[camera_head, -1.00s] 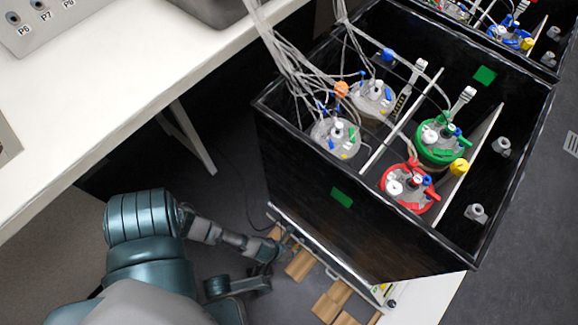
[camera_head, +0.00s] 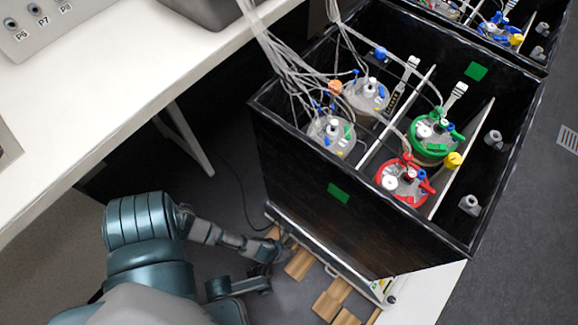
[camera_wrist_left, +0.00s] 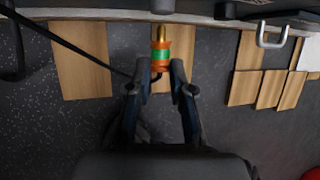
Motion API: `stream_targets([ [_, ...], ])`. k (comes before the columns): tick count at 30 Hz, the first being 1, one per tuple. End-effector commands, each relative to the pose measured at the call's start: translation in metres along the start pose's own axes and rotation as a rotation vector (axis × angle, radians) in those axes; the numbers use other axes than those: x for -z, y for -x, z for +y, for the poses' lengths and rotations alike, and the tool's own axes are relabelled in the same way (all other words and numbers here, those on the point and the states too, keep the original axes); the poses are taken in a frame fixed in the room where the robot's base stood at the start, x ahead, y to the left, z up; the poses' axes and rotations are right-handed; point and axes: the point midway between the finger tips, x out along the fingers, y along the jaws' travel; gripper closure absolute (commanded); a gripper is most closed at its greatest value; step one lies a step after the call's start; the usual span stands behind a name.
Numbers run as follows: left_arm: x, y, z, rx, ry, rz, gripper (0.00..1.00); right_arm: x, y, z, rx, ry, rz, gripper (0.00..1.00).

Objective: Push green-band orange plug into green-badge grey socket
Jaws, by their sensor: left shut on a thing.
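My left gripper (camera_wrist_left: 160,72) is shut on the orange plug (camera_wrist_left: 160,65), which has a green band around its middle. The plug's gold tip points away from the gripper, toward the equipment edge at the top of the left wrist view. In the head view, my left gripper (camera_head: 280,247) is low beside the base of the black box; the plug is too small to make out there. I cannot pick out a grey socket with a green badge in either view. My right gripper is not in view.
A black box (camera_head: 300,210) with green patches holds several lidded vessels with tubes. A white bench (camera_head: 110,85) stands at left. Wooden pieces (camera_wrist_left: 80,62) lie on the floor around the plug. A dark cable (camera_wrist_left: 75,50) runs to the gripper area. A metal handle (camera_wrist_left: 272,38) is at upper right.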

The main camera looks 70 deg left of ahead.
Motion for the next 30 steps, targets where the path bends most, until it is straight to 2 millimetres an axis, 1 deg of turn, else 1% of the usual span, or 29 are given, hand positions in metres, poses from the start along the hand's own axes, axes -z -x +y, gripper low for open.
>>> stream_targets([
  [30,-0.013,-0.006,0.001,0.001,0.002,0.001,1.00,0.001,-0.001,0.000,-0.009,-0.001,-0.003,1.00],
])
